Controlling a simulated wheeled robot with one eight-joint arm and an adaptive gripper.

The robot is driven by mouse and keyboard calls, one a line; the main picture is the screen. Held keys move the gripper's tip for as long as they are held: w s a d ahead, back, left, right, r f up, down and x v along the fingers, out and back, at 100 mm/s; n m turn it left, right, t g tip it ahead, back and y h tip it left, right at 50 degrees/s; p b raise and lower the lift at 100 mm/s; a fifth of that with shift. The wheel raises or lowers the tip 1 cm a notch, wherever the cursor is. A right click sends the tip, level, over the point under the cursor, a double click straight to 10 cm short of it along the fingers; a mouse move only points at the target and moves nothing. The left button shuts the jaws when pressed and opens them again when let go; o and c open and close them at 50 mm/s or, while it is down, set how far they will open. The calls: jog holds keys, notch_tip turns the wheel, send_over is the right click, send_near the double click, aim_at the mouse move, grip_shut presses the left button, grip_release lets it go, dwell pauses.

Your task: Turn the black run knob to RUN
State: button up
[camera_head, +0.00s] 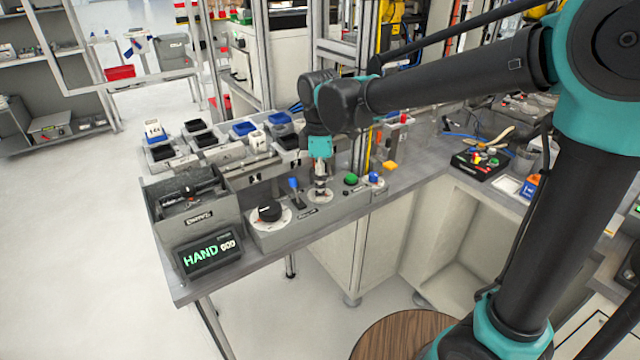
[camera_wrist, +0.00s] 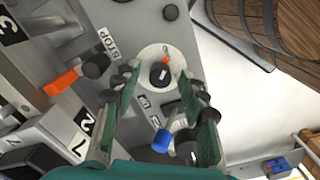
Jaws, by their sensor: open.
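A small black knob (camera_wrist: 161,74) with a red mark sits on a round white plate (camera_wrist: 148,54) in the wrist view. A STOP label (camera_wrist: 107,40) is beside the plate. My gripper (camera_wrist: 165,88) is open, with its green fingers on either side of the knob; I cannot tell whether they touch it. In the head view my gripper (camera_head: 320,184) points down over the white plate (camera_head: 313,198) on the grey panel (camera_head: 295,233), hiding most of the knob.
A blue-tipped lever (camera_head: 295,186) and a larger black knob (camera_head: 270,211) stand left of my gripper. A green button (camera_head: 351,178) and a blue button (camera_head: 374,177) are to the right. A display (camera_head: 208,254) reads HAND. Several bins stand behind.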

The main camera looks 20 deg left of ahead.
jog(key=shift+c, duration=0.5)
grip_shut()
jog(key=shift+m, duration=0.4)
jog(key=m, duration=0.3)
jog(key=shift+m, duration=0.4)
jog(key=m, duration=0.4)
jog(key=shift+m, duration=0.3)
jog(key=m, duration=0.4)
jog(key=shift+w, duration=0.1)
jog(key=m, duration=0.4)
jog(key=shift+m, duration=0.3)
